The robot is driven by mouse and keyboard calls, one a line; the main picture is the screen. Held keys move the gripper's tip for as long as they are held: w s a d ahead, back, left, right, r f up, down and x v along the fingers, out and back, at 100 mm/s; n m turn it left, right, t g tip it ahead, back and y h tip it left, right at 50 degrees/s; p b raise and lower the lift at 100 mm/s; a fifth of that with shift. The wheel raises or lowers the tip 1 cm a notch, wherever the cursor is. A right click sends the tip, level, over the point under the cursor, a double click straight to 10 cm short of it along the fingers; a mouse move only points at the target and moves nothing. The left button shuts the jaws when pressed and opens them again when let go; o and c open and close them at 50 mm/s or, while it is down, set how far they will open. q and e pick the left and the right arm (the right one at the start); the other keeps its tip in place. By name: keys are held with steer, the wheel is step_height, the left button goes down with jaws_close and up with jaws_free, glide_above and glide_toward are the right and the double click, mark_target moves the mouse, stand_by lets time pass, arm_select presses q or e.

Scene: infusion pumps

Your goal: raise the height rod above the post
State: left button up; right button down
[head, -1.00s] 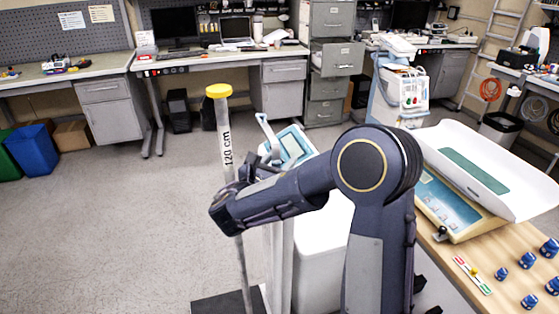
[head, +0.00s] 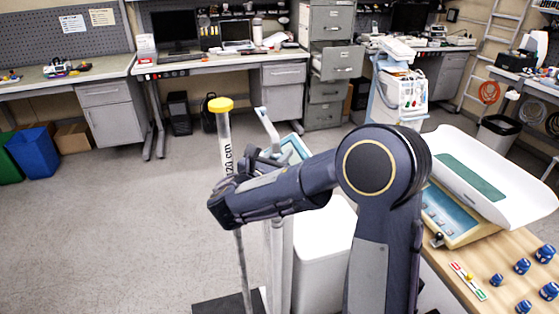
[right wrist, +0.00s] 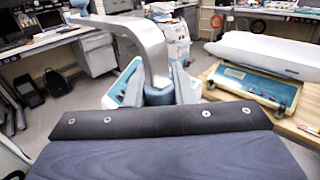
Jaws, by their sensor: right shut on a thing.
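The post (head: 223,135) is a pale tube with a yellow cap and a "120 cm" mark, upright on a dark base plate. The height rod (head: 268,130) is light grey with a hooked top, right of the post. In the head view its hook top appears a little lower than the yellow cap. My right gripper (head: 256,162) is shut on the rod; its own wrist hides much of the grip in the head view. In the right wrist view, the rod (right wrist: 150,45) curves down to a dark collar between the fingers (right wrist: 159,92). My left gripper is not in view.
A wooden table (head: 455,285) at the right holds a baby scale (head: 500,190) and several blue knobs. A white box-like body (head: 325,250) stands beside the rod. A medical cart (head: 400,95) stands farther back. The floor at the left is clear.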

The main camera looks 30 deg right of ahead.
step_height(320, 180, up, 19)
steer(key=p, duration=1.1)
steer(key=shift+r, duration=0.15)
steer(key=c, duration=1.2)
jaws_free()
steer(key=shift+c, duration=0.2)
steer(key=b+v, duration=0.2)
steer(key=v, duration=0.6)
steer(key=shift+f, duration=0.2)
